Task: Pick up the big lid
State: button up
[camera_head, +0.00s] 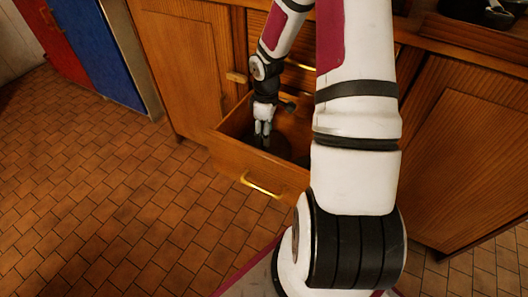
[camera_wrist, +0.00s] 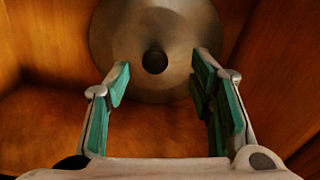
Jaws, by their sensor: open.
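The big lid (camera_wrist: 125,30) is a round, dull metal disc with a dark round knob (camera_wrist: 154,60) at its middle. It lies inside an open wooden drawer (camera_head: 228,160). In the wrist view its top edge is cut off by the frame. My gripper (camera_wrist: 158,80) is open, with its two green-padded fingers apart on either side of the knob in the picture. I see no contact with the knob. In the head view my gripper (camera_head: 263,135) reaches down into the drawer, and the lid there is a dark shape mostly hidden.
The drawer walls (camera_wrist: 35,40) stand close around the gripper. The drawer front has a brass handle (camera_head: 262,187). Wooden cabinet doors (camera_head: 185,60) flank it, with a blue cabinet (camera_head: 100,50) at left. The tiled floor (camera_head: 110,180) in front is clear.

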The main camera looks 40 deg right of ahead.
aim_at(280, 147)
jog(key=shift+w+f+b, duration=0.2)
jog(key=shift+f+b, duration=0.35)
jog(key=shift+f, duration=0.35)
jog(key=shift+w+f+b, duration=0.15)
jog(key=shift+f+b, duration=0.35)
jog(key=shift+f, duration=0.4)
jog(key=shift+w+f+b, duration=0.2)
jog(key=shift+f+b, duration=0.35)
jog(key=shift+f, duration=0.35)
jog(key=shift+r, duration=0.1)
grip_shut()
